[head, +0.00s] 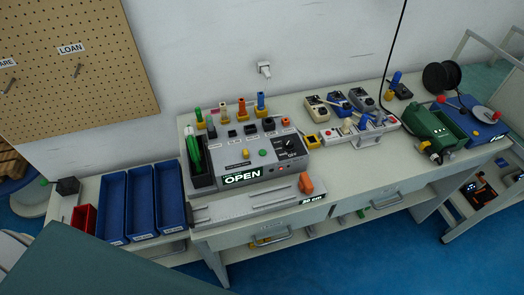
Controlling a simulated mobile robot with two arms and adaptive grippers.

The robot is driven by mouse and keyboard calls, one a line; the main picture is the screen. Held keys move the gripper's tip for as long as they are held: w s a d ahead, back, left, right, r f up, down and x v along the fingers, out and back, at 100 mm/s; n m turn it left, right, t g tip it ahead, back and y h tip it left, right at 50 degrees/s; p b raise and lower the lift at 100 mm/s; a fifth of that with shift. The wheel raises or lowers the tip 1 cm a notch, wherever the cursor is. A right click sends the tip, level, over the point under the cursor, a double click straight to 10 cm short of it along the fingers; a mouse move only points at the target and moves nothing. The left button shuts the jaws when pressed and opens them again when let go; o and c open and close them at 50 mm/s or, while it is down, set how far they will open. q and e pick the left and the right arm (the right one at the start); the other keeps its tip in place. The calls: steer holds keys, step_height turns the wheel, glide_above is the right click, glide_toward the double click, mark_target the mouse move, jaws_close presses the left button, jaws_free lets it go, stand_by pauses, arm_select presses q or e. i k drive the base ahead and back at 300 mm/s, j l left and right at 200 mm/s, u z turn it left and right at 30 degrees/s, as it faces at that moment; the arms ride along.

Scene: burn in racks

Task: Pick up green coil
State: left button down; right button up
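No gripper of mine shows in the head view. I cannot tell for sure which thing is the green coil. A long green and white object (194,155) stands in a narrow black holder (204,182) at the left end of the grey test unit (250,170). A small green upright piece (198,114) stands behind the unit, at the left of a row of coloured pieces. Both are small in the picture, so their exact shape is unclear.
The unit's display (243,176) reads OPEN. Blue bins (171,210) and a red bin (83,218) stand at the left. A green machine (435,125) and a black spool (441,76) stand at the right. The tabletop (365,180) is clear at front right.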

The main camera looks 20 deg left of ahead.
mark_target(189, 133)
steer(key=j+u, duration=0.1)
steer(key=u, duration=2.3)
steer(key=l+z, duration=0.1)
steer(key=z, duration=0.2)
steer(key=i+j+z, duration=0.1)
steer(key=z, duration=0.4)
steer(key=j+z, duration=0.45)
steer(key=i+j+z, duration=0.1)
steer(key=z, duration=0.4)
